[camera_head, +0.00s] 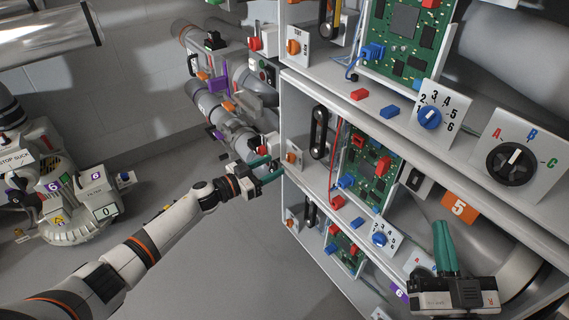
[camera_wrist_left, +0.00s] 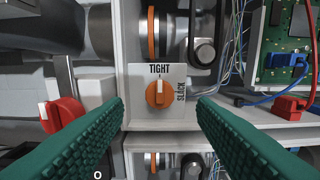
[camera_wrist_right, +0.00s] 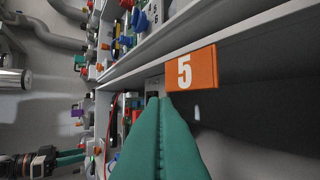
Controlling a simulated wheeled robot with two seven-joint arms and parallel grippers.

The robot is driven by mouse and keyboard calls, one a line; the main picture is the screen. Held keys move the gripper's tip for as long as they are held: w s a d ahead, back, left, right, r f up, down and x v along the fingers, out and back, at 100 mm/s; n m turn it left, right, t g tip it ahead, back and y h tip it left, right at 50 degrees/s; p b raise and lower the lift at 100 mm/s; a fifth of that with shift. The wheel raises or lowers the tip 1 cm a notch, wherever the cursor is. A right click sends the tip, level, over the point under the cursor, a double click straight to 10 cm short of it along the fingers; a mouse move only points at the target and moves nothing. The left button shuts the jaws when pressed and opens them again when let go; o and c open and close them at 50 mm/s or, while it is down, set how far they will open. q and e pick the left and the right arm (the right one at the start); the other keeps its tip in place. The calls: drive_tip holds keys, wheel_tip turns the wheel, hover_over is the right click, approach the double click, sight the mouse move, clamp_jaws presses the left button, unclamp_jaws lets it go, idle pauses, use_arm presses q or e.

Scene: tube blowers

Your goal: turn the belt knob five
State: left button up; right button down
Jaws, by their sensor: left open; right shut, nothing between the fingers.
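An orange knob (camera_wrist_left: 159,93) sits on a white plate marked TIGHT at the top and SLACK at the right, in the left wrist view. Its pale pointer points up to TIGHT. In the head view, an orange knob (camera_head: 291,157) on a white plate is at the left end of the middle shelf. My left gripper (camera_head: 272,169) is open close to it; in the left wrist view its fingers stand apart on either side of the plate, below the knob, not touching it. My right gripper (camera_head: 446,232) is shut and empty near an orange sign with a 5 (camera_head: 459,207).
A red knob (camera_wrist_left: 62,115) is left of the plate, near my left finger. A black-tipped belt arm (camera_wrist_left: 203,45) and a green circuit board (camera_wrist_left: 285,40) are on the right. Shelf edges (camera_head: 330,115) run across. Floor is open at lower left.

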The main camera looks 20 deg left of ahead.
sight(287, 159)
use_arm(q)
drive_tip(key=b+x, duration=0.1)
drive_tip(key=x, duration=0.3)
drive_tip(key=shift+w+d, duration=0.4)
drive_tip(key=shift+w, duration=0.05)
use_arm(e)
drive_tip(key=s+r+t+y, duration=0.1)
drive_tip(key=s+r+t, duration=0.2)
drive_tip(key=r+t, duration=0.1)
drive_tip(key=shift+r+t+y, duration=0.3)
drive_tip(key=shift+r, duration=0.3)
use_arm(q)
drive_tip(key=shift+c, duration=0.3)
use_arm(e)
drive_tip(key=shift+s, duration=0.1)
use_arm(q)
drive_tip(key=c, duration=0.9)
